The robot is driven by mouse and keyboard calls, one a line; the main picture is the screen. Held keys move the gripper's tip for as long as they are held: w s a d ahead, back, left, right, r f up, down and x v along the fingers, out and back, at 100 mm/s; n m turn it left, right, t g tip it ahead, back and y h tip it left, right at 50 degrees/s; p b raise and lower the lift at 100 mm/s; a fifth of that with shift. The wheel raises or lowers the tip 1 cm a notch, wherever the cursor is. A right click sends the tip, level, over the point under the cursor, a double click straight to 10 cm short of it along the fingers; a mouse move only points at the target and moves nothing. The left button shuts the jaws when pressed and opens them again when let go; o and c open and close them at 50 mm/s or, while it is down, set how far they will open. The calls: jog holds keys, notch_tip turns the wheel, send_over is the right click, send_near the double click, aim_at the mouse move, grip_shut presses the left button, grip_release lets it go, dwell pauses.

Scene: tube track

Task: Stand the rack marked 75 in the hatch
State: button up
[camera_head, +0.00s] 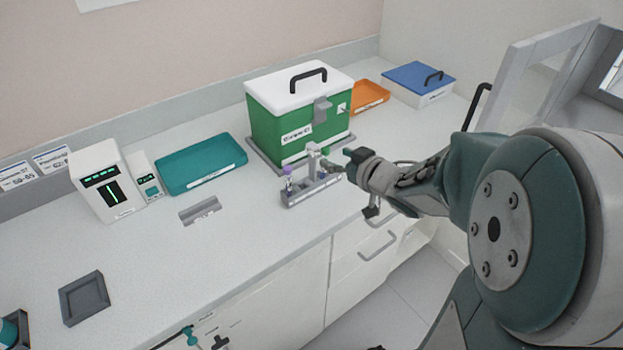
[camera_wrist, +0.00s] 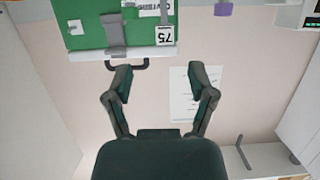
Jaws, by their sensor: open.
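A grey tube rack (camera_head: 311,191) with an upright post and several capped tubes stands on the counter in front of the green box. My gripper (camera_head: 338,162) is at its right side, close to the post; I cannot tell whether they touch. In the wrist view my gripper (camera_wrist: 161,76) is open, with nothing visible between its fingers. That view is upside down. A tag reading 75 (camera_wrist: 164,35) shows against the green box; I cannot tell what bears it. A purple cap (camera_wrist: 222,9) shows too. A grey-framed door (camera_head: 535,75) at the right appears to belong to the hatch, largely hidden by my arm.
The green box (camera_head: 270,112) with a white lid stands close behind the rack. An orange tray (camera_head: 371,97) and a blue-lidded box (camera_head: 418,82) are behind. A teal tray (camera_head: 203,166), grey holder (camera_head: 201,210), white device (camera_head: 104,185) and square grey dish (camera_head: 84,298) lie left. The front counter is mostly clear.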

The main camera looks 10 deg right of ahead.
aim_at(317, 149)
jog(key=x, duration=0.3)
jog(key=shift+w+a, duration=0.1)
jog(key=x, duration=0.5)
jog(key=shift+a+r, duration=0.1)
jog(key=shift+a, duration=0.15)
jog(key=shift+c, duration=0.3)
grip_shut()
